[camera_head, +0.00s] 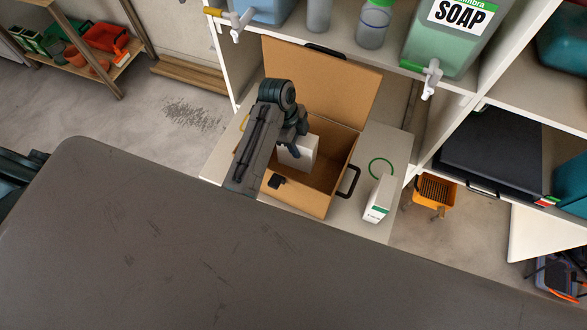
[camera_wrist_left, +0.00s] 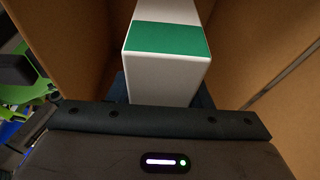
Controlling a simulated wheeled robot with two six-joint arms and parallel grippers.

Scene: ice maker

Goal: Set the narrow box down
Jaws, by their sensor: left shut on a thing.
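A narrow white box (camera_head: 302,154) is inside an open brown box (camera_head: 343,165) with a raised lid (camera_head: 330,85). My left gripper (camera_head: 296,146) reaches down into the brown box and is shut on the narrow box. In the left wrist view the narrow box (camera_wrist_left: 167,65) is white with a green band and sits between the jaws, with brown walls on both sides. Its lower end is hidden, so I cannot tell whether it touches the floor of the brown box. My right gripper is not in view.
Another white box with green print (camera_head: 378,199) stands on the pale shelf (camera_head: 388,150), right of the brown box's black handle (camera_head: 349,182). A green ring (camera_head: 381,168) lies behind it. A soap container (camera_head: 443,40) and bottles (camera_head: 373,25) stand on the shelf above.

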